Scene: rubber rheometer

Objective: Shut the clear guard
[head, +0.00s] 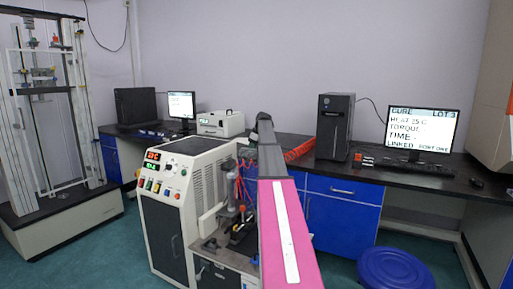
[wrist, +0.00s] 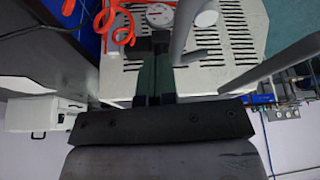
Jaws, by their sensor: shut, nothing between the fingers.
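I cannot clearly make out the clear guard in either view; my arm hides part of the bay in the head view. In the wrist view, my gripper (wrist: 157,48) is shut and empty, its dark fingers in front of a slotted cream panel (wrist: 225,50). A grey rod (wrist: 183,35) stands just right of the fingers, and a second grey bar (wrist: 270,70) slants farther right. I cannot tell whether the fingers touch anything.
Orange coiled hoses (wrist: 120,22) and a round gauge (wrist: 160,14) are near the fingertips. A dark bench (head: 330,172) with blue cabinets, a black computer tower (head: 335,125) and a monitor (head: 421,130) stands behind. A blue stool (head: 395,268) is at the lower right. A tall test frame (head: 50,120) stands left.

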